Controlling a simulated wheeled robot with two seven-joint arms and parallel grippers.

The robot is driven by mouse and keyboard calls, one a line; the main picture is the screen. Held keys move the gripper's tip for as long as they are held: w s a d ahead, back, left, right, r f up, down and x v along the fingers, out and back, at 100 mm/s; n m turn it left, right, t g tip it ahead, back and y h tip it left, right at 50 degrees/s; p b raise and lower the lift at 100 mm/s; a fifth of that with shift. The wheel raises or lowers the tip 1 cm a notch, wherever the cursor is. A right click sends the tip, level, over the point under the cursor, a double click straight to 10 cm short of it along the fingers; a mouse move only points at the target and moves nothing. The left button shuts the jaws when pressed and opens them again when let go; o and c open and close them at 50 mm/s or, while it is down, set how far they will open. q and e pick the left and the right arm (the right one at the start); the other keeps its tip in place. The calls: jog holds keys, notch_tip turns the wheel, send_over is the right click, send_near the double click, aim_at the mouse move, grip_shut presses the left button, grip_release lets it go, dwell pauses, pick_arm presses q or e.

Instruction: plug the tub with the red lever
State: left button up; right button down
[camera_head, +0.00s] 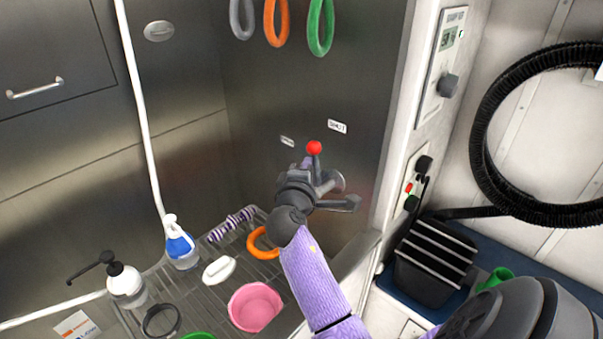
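The red lever (314,148) is a red ball on a short grey stem, mounted on the right steel wall of the tub (200,130). It points roughly upward, between a small label at its left and another at its upper right that seems to read SHUT. My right gripper (328,186), on a purple-sleeved arm from the lower right, is just below the red ball. Its fingers look spread around the lever's grey base, one below it; the other is partly hidden. I cannot tell whether they touch it. The drain is not visible. My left gripper is out of view.
A rack (205,300) in the tub holds a pink bowl (255,306), an orange ring (262,243), a blue-white spray bottle (180,246), a pump bottle (125,284) and a white soap-like piece (219,269). Coloured loops hang above. A black hose (490,150) hangs right.

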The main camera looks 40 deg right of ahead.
jog(key=shift+s+m+h+b, duration=0.4)
jog(key=shift+m+b, duration=0.2)
jog(key=shift+r, duration=0.1)
